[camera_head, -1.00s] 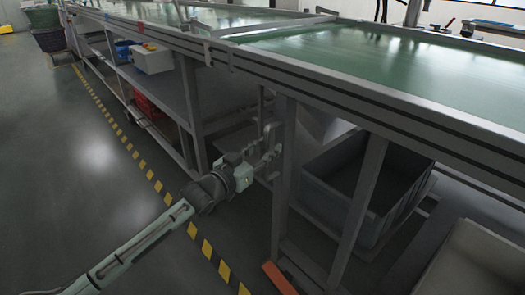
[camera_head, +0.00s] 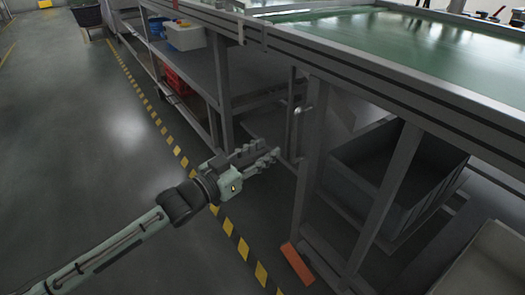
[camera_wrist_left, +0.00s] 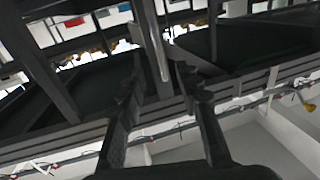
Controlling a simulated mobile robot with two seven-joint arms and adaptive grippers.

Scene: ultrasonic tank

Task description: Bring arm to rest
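My left arm comes in from the lower left in the head view. Its gripper (camera_head: 270,157) is in front of the table frame, low beside a grey leg. In the left wrist view the two dark fingers (camera_wrist_left: 156,92) stand apart with nothing held between them. A grey upright bar (camera_wrist_left: 152,38) shows beyond the gap between the fingers. My right arm and gripper are not in view.
A long worktable with a green top (camera_head: 430,50) runs along the right. Yellow-black floor tape (camera_head: 228,227) runs alongside. Open floor (camera_head: 90,150) lies to the left.

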